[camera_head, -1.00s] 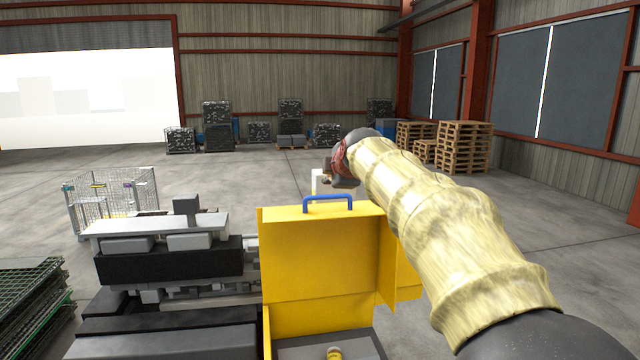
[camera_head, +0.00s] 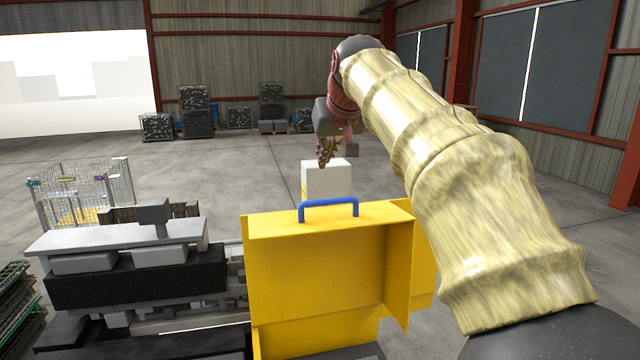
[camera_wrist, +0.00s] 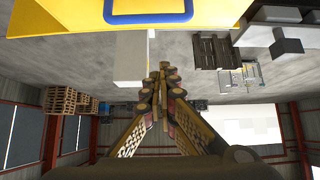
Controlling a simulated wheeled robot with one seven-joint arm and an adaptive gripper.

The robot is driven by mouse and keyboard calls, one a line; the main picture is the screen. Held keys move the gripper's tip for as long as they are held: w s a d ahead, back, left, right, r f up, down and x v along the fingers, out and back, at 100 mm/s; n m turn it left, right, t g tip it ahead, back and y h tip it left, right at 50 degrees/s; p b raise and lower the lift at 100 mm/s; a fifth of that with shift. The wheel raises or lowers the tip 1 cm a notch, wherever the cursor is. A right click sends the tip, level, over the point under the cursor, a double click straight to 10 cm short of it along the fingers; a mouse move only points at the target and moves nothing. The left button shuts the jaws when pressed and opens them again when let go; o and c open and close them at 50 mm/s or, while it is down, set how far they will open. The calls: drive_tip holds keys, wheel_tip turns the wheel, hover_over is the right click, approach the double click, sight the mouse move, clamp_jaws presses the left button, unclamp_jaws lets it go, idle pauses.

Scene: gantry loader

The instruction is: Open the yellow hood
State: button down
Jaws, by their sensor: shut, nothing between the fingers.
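The yellow hood (camera_head: 318,275) stands raised in the head view, its large panel upright, with a blue handle (camera_head: 328,207) on its top edge. The interior under it is mostly cut off by the lower frame edge. My gripper (camera_head: 326,160) is shut and empty, beyond and above the hood, pointing down. In the wrist view, the yellow hood (camera_wrist: 215,14) and blue handle (camera_wrist: 148,12) lie at the top edge, and my gripper's fingertips (camera_wrist: 162,72) are together, apart from both.
A white box-like block (camera_head: 327,180) stands behind the hood, near my fingers in the picture. Grey and black machinery (camera_head: 135,275) adjoins the hood on the left. A wire cage (camera_head: 80,190) stands farther left. Open concrete floor lies behind.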

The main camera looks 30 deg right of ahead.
sight(321, 201)
drive_tip(key=p+x, duration=0.2)
drive_tip(key=x, duration=0.9)
drive_tip(key=s, duration=0.2)
drive_tip(key=s+a+f, duration=0.1)
drive_tip(key=s, duration=0.1)
drive_tip(key=shift+a, duration=0.1)
drive_tip(key=shift+w+f+p, duration=0.2)
drive_tip(key=shift+f+p, duration=0.05)
drive_tip(key=shift+p, duration=0.05)
drive_tip(key=shift+s+r, duration=0.1)
drive_tip(key=shift+s, duration=0.15)
drive_tip(key=shift+f+b, duration=0.25)
drive_tip(key=shift+b, duration=0.3)
drive_tip(key=shift+s+f+b, duration=0.1)
drive_tip(key=shift+s+b, duration=0.25)
drive_tip(key=shift+b, duration=0.15)
drive_tip(key=s+a+f+t+b, duration=0.1)
drive_tip(key=s+a+t+b, duration=0.1)
drive_tip(key=s+b, duration=0.5)
drive_tip(key=b, duration=0.3)
drive_tip(key=shift+s+a+f+h, duration=0.2)
drive_tip(key=shift+s+f+h, duration=0.1)
drive_tip(key=shift+s, duration=0.1)
